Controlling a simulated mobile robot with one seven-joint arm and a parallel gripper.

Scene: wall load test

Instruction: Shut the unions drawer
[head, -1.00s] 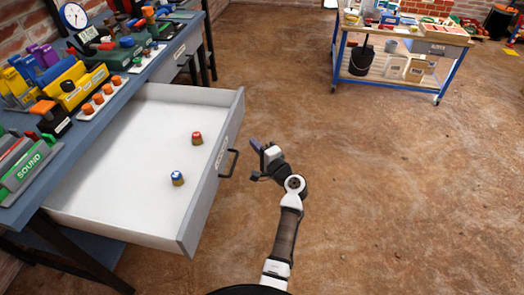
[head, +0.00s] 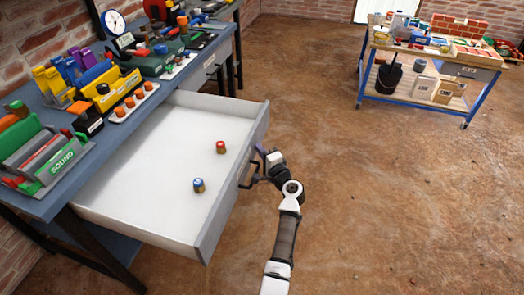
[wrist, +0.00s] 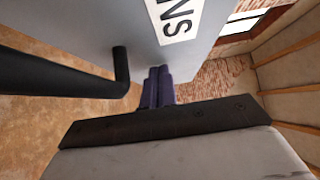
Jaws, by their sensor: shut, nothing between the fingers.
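The unions drawer (head: 140,190) stands pulled far out from under the blue workbench. Two small knobs or fittings lie in it, one red-topped (head: 221,147) and one blue-topped (head: 199,185). Its black handle (head: 246,174) is on the front panel and also shows in the wrist view (wrist: 60,75). A label ending in "NS" (wrist: 174,17) is on the front. My gripper (head: 261,151) is shut and empty, right at the front panel beside the handle. In the wrist view its dark purple fingertips (wrist: 158,73) point at the panel below the label; I cannot tell whether they touch.
The workbench top (head: 60,203) holds several coloured tools and blocks, a green "SOUND" holder (head: 62,163) and a gauge (head: 115,22). A wheeled blue-framed table (head: 480,110) stands at the back right. The brown floor on the right is clear.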

